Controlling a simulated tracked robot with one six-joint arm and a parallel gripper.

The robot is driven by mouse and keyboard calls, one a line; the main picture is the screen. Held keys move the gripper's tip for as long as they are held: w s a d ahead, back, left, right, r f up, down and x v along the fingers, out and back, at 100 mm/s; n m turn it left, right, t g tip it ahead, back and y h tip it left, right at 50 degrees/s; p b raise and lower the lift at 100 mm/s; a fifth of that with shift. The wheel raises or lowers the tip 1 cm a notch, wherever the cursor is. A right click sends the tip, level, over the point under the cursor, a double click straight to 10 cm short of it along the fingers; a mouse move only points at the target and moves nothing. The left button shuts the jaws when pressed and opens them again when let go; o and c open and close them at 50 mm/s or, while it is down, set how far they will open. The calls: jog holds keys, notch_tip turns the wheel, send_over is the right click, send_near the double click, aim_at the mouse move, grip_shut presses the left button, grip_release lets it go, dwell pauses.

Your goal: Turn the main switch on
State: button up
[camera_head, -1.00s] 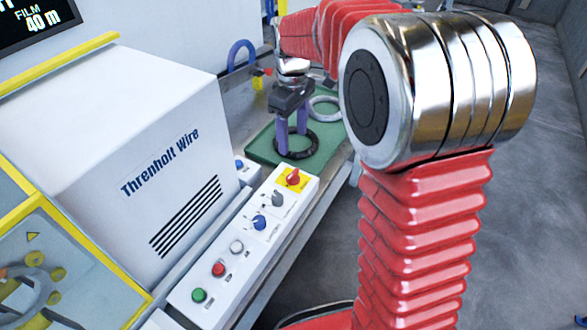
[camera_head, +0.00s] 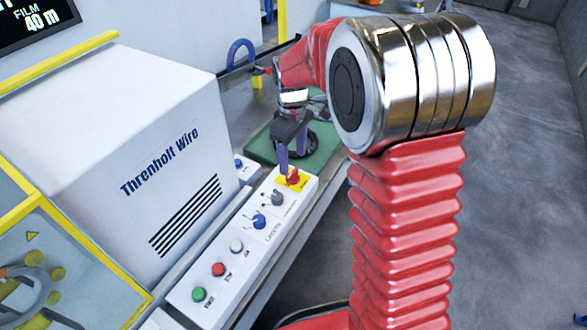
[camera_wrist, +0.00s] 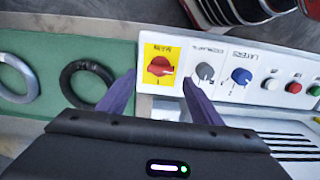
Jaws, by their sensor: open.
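The main switch is a red rotary knob (camera_head: 293,177) on a yellow plate at the far end of the white control panel (camera_head: 252,262). In the wrist view the red knob (camera_wrist: 160,66) sits on its yellow plate (camera_wrist: 160,82), between the lines of my two fingers and ahead of them. My gripper (camera_head: 286,162) has purple fingers and is open just above and behind the knob in the head view. In the wrist view the gripper (camera_wrist: 155,90) has one finger on each side of the yellow plate. I cannot tell whether a finger touches the panel.
A grey knob (camera_wrist: 205,72) and a blue knob (camera_wrist: 241,75) are beside the switch. Red, white and green buttons follow (camera_head: 218,269). A green mat (camera_wrist: 50,70) with a black ring (camera_wrist: 86,83) and a grey ring (camera_wrist: 16,78) lies on the other side. The Threnholt Wire cabinet (camera_head: 120,170) stands left.

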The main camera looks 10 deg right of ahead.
aim_at(293, 172)
jog(key=shift+f, duration=2.8)
jog(key=c, duration=1.1)
